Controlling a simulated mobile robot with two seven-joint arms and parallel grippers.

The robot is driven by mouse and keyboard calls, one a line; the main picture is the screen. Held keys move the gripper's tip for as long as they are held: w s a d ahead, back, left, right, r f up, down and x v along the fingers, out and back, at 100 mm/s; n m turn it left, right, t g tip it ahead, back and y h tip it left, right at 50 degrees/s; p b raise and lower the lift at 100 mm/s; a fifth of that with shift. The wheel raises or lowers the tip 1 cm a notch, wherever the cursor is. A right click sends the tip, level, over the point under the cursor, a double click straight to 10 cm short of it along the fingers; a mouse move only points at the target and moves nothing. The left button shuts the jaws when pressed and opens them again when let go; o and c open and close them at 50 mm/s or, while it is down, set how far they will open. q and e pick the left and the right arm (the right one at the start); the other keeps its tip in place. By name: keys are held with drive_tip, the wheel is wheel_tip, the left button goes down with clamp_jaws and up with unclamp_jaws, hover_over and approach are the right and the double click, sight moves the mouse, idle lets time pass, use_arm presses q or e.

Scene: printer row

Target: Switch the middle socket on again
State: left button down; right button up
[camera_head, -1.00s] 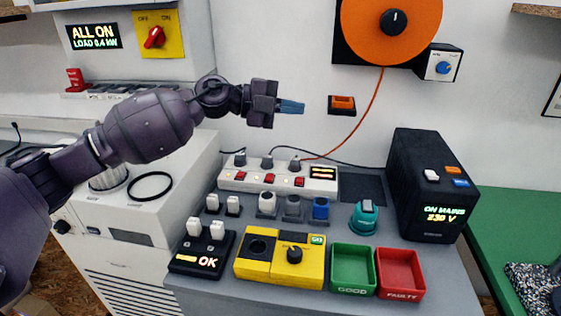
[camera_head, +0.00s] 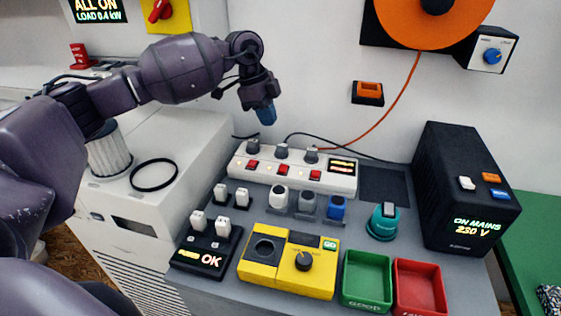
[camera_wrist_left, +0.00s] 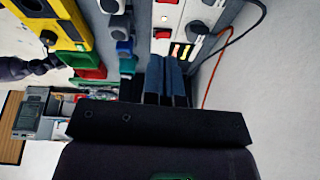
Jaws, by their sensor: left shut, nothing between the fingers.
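The white power strip (camera_head: 300,178) lies along the back of the grey bench, with dark plugs or knobs along its back edge. Its middle red switch (camera_head: 284,170) sits between the left red switch (camera_head: 252,163) and the right one (camera_head: 315,175). I cannot tell which way the middle switch is tipped. My left gripper (camera_head: 266,115) points down above the strip, apart from it, shut and empty. In the left wrist view its blue fingers (camera_wrist_left: 166,80) lie together, with part of the strip (camera_wrist_left: 162,38) beyond them. My right gripper is not in view.
White, grey and blue plugs (camera_head: 307,204) stand in front of the strip. A yellow tester (camera_head: 288,262), green tray (camera_head: 367,279) and red tray (camera_head: 419,288) are nearer. A black power unit (camera_head: 462,190) stands right. An orange cable (camera_head: 400,95) runs down the wall.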

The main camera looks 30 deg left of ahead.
use_arm(q)
drive_tip(key=shift+s+n, duration=0.1)
drive_tip(key=shift+n, duration=0.4)
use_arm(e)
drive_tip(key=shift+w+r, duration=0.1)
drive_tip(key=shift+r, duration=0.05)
use_arm(q)
drive_tip(key=shift+f, duration=0.15)
hover_over(282, 171)
drive_tip(key=a, duration=0.1)
wheel_tip(282, 171, down, 9)
drive_tip(key=shift+s+r+b, duration=0.15)
drive_tip(key=shift+b, duration=0.25)
wheel_tip(282, 171, down, 4)
drive_tip(key=shift+f, duration=0.35)
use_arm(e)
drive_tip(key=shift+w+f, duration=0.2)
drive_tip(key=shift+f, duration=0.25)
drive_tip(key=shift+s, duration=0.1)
